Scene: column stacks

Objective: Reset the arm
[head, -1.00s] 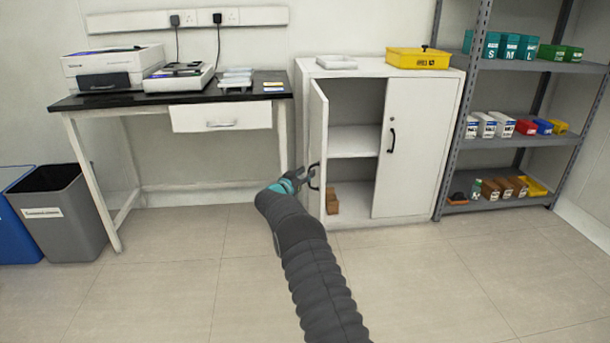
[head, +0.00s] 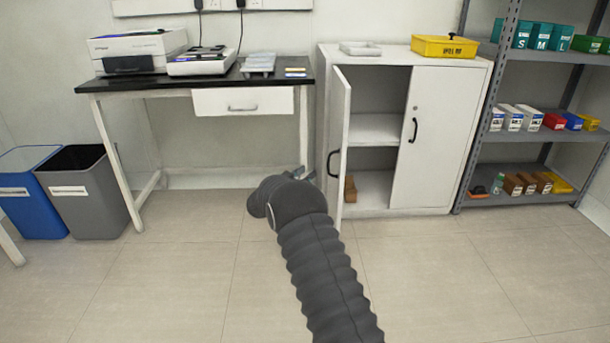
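My arm reaches up from the bottom of the head view, in a dark ribbed sleeve. My gripper (head: 303,173) is mostly hidden behind the arm's own wrist, and only small bits of it show. I cannot see its fingers well enough to tell whether they are open or shut. It is close to the left door (head: 339,130) of the white cabinet (head: 400,54) in the picture. That door stands open with a dark handle, and the right door (head: 427,140) is closed. A gap from gripper to handle cannot be judged.
A brown block (head: 350,188) sits low in the cabinet. A yellow bin (head: 443,46) and white tray (head: 360,49) are on top. A black-topped desk (head: 215,83) stands left, with blue (head: 28,205) and grey (head: 90,205) bins. A shelf rack (head: 545,143) stands right. The front floor is clear.

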